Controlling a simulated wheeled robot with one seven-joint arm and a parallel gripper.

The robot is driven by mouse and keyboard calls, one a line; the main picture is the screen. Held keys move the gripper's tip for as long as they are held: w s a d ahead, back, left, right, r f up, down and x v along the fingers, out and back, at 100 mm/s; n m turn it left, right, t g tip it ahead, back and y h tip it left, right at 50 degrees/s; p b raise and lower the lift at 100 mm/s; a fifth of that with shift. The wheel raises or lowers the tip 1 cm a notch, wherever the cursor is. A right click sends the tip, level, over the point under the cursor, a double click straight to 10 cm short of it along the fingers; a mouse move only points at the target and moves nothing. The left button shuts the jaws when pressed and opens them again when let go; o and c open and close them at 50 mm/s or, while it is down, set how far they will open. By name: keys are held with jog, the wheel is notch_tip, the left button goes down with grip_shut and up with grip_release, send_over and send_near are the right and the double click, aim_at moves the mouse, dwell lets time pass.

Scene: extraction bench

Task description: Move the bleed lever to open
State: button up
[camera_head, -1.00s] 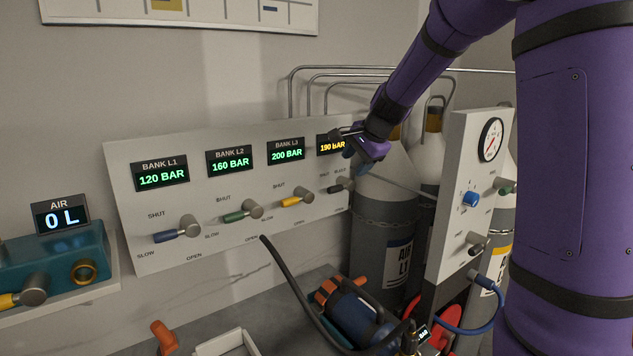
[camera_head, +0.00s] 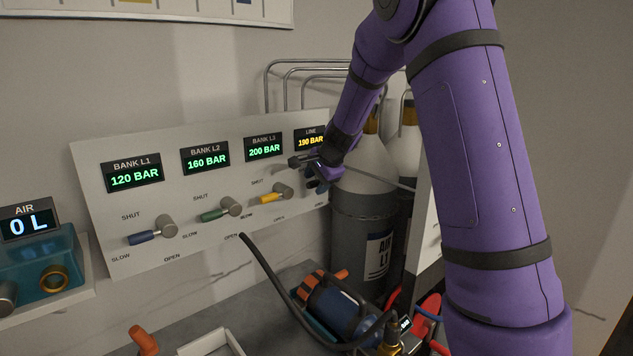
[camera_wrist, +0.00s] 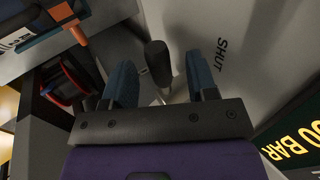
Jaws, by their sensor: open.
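The bleed lever (camera_wrist: 156,56) has a black grip and a bright metal stem. In the wrist view it stands between my two blue fingers, with a visible gap on each side. The word SHUT is printed on the panel to its right. My gripper (camera_head: 313,172) is open at the right end of the white panel (camera_head: 120,210), just below the LINE display (camera_head: 311,139), which reads 190 BAR. In the head view my gripper hides the bleed lever. The wrist view shows my gripper (camera_wrist: 160,66) around the lever, apparently not touching it.
Blue (camera_head: 143,238), green (camera_head: 213,215) and yellow (camera_head: 270,198) bank levers lie to the left on the panel. A grey cylinder (camera_head: 355,225) stands right of my gripper. A blue device (camera_head: 337,305) with a black hose (camera_head: 268,275) lies on the bench below.

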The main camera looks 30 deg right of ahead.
grip_shut()
